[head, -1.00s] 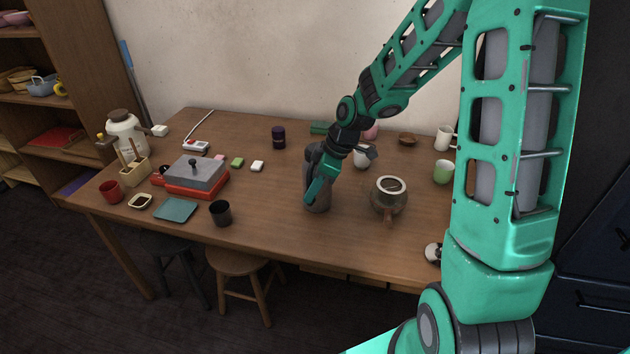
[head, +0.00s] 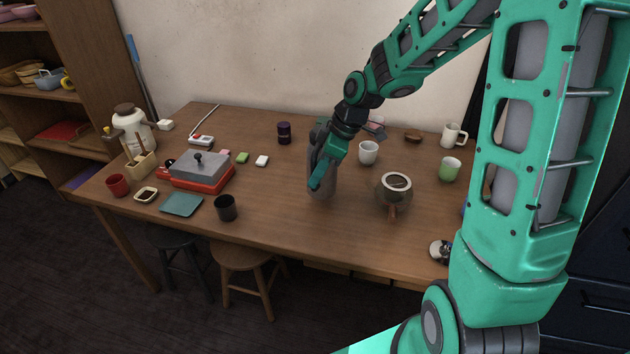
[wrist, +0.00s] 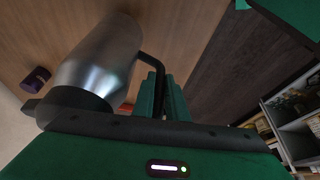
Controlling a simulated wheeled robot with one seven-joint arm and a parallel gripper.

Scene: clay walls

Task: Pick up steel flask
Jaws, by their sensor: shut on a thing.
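The steel flask (head: 329,184) is a grey, upright cylinder at the middle of the wooden table in the head view. My gripper (head: 319,181) is shut on it, with a green finger across its front hiding part of it. The flask's base appears slightly above the tabletop, though the gap is hard to judge. In the wrist view the flask (wrist: 103,58) is a shiny metal cylinder with a dark end, beside the green fingers (wrist: 160,97).
A round pot (head: 395,190) with a brown handle stands close to the right of the flask. A white cup (head: 368,152) is behind it, a black cup (head: 226,208) to the left. A dark jar (head: 284,133) stands further back. Table between black cup and flask is clear.

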